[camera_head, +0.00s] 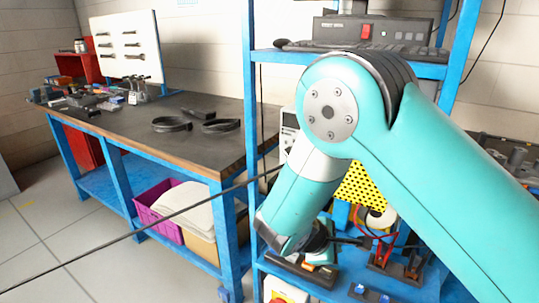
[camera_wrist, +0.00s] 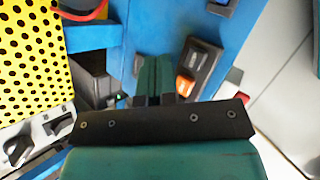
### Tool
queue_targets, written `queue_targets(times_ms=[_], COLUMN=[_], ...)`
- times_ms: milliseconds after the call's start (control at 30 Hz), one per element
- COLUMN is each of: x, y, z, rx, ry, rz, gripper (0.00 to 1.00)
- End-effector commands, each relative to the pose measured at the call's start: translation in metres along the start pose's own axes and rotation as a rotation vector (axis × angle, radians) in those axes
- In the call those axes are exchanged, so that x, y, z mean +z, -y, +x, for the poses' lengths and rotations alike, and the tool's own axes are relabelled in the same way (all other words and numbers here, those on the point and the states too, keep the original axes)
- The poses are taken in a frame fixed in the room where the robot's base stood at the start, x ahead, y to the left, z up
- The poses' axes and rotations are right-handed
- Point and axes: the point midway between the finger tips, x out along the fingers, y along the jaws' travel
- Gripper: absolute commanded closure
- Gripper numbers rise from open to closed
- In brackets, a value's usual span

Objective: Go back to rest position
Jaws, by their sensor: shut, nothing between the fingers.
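My gripper (camera_wrist: 153,75) shows in the wrist view with its teal fingers together and nothing between them. It points toward the blue shelf surface (camera_wrist: 225,40), beside a dark device with an orange switch (camera_wrist: 197,70). In the head view my teal arm bends down over the shelf unit, and its lower end is just above the blue lower shelf (camera_head: 410,292). The gripper there is mostly hidden by the arm. I cannot tell whether it touches anything.
A yellow perforated panel (camera_head: 362,187) stands close to the arm and also fills the left of the wrist view (camera_wrist: 30,60). A blue upright (camera_head: 250,120) and upper shelf (camera_head: 350,66) surround the arm. A workbench (camera_head: 190,107) stands left; floor is clear at lower left.

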Motion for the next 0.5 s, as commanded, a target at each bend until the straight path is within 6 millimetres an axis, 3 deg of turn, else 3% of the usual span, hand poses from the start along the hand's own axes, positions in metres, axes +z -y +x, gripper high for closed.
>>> queue_targets(times_ms=[167, 367, 500], x=[0.026, 0.071, 0.106], y=[-0.004, 0.011, 0.033], z=[-0.042, -0.120, -0.180], rx=[-0.189, -0.486, -0.670], ry=[-0.139, -0.335, -0.457], rz=[0.209, 0.460, 0.575], gripper=[1.00, 1.00, 1.00])
